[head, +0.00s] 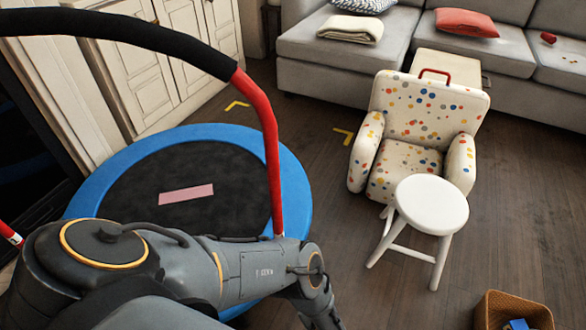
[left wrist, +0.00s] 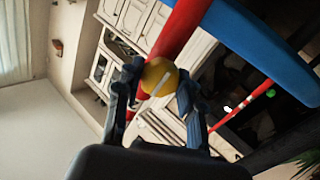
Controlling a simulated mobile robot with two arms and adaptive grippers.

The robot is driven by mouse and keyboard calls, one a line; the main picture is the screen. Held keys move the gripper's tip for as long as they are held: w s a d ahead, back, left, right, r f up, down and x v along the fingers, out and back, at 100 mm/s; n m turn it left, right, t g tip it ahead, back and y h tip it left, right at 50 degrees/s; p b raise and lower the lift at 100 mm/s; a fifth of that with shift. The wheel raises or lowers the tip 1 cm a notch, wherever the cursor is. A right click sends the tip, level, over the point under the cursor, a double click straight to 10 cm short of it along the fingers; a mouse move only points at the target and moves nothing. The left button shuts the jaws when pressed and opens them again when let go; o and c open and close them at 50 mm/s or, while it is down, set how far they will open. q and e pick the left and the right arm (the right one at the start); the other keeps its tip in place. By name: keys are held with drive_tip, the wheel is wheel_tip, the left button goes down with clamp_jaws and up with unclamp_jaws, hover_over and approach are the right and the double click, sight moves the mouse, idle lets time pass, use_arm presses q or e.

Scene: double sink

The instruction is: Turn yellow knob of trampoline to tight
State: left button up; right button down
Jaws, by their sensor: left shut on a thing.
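The trampoline (head: 130,170) has a blue rim and a dark mat with a pink rectangle. Its red handle (head: 268,130) has a black foam top. In the left wrist view, the yellow knob (left wrist: 158,76) sits against the red tube (left wrist: 182,25) and has a pale bar across its face. My left gripper (left wrist: 157,84) is shut on the knob, one dark finger on each side. In the head view my left arm reaches over the trampoline's near edge; the knob and gripper are out of sight there. My right gripper is in neither view.
A dotted armchair (head: 415,125) and a white stool (head: 432,205) stand to the right. A grey sofa (head: 370,65) lines the back. White cabinets (head: 150,80) stand at back left. A wicker basket (head: 512,310) is at bottom right. Wooden floor lies open between trampoline and stool.

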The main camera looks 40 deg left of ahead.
use_arm(q)
drive_tip(key=shift+w+a+r+m, duration=0.1)
drive_tip(key=shift+a+m, duration=0.1)
drive_tip(key=shift+m, duration=0.7)
drive_tip(key=m, duration=0.3)
drive_tip(key=shift+w, duration=0.1)
drive_tip(key=m, duration=0.7)
drive_tip(key=shift+a+m, duration=0.1)
drive_tip(key=shift+m, duration=0.2)
drive_tip(key=m, duration=0.3)
drive_tip(key=shift+m, duration=0.9)
